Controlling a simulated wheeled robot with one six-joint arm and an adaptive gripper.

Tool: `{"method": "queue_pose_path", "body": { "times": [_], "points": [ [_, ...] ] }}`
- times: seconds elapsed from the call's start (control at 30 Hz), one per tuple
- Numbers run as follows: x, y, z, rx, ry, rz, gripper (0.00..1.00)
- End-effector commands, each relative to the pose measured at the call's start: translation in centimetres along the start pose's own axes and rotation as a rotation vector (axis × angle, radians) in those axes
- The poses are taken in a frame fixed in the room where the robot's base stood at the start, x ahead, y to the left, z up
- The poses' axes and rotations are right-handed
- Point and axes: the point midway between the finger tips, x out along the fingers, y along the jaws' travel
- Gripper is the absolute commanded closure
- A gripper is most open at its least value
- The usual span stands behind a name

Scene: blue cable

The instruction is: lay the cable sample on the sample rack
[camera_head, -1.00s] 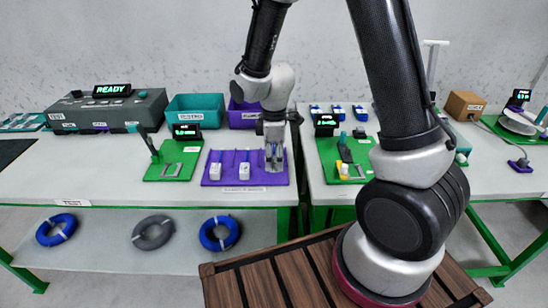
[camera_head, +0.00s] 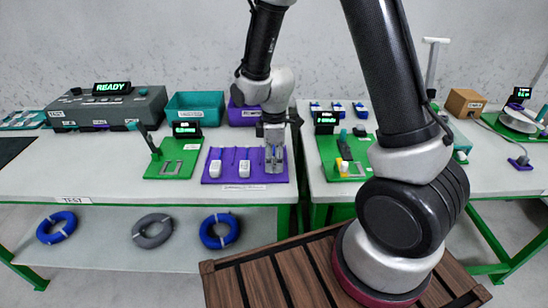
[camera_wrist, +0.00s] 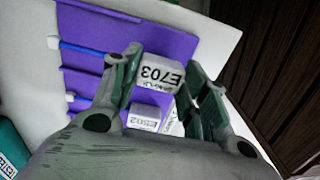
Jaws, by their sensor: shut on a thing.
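The purple sample rack (camera_head: 229,178) lies on the left bench near its front right edge. Two white-tagged samples lie on it, one at the left (camera_head: 214,169) and one in the middle (camera_head: 245,166). My gripper (camera_head: 274,168) is over the rack's right end. In the wrist view its fingers (camera_wrist: 165,72) are shut on the white block of the cable sample (camera_wrist: 160,72), marked E703. A blue cable (camera_wrist: 83,48) runs from that side across the rack. A block marked E502 (camera_wrist: 145,117) lies beside it. The exact contact beneath the held block is hidden.
A green fixture (camera_head: 178,158) stands left of the rack. Teal (camera_head: 195,105) and purple (camera_head: 241,114) bins stand behind. A grey tester (camera_head: 110,110) reads READY. Another green fixture (camera_head: 345,160) is on the right bench, across a gap. Cable coils (camera_head: 219,231) lie on the lower shelf.

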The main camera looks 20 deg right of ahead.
Motion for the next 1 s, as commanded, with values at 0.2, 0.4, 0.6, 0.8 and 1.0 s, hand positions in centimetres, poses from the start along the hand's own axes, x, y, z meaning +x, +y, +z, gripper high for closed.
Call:
{"method": "queue_pose_path", "body": {
  "times": [0.2,0.4,0.6,0.8,1.0],
  "points": [
    [0.3,0.0,0.0,0.0,0.0,0.0,0.85],
    [0.6,0.0,0.0,0.0,0.0,0.0,0.85],
    [0.9,0.0,0.0,0.0,0.0,0.0,0.85],
    [1.2,0.0,0.0,0.0,0.0,0.0,0.85],
    [1.5,0.0,0.0,0.0,0.0,0.0,0.85]
  ]
}}
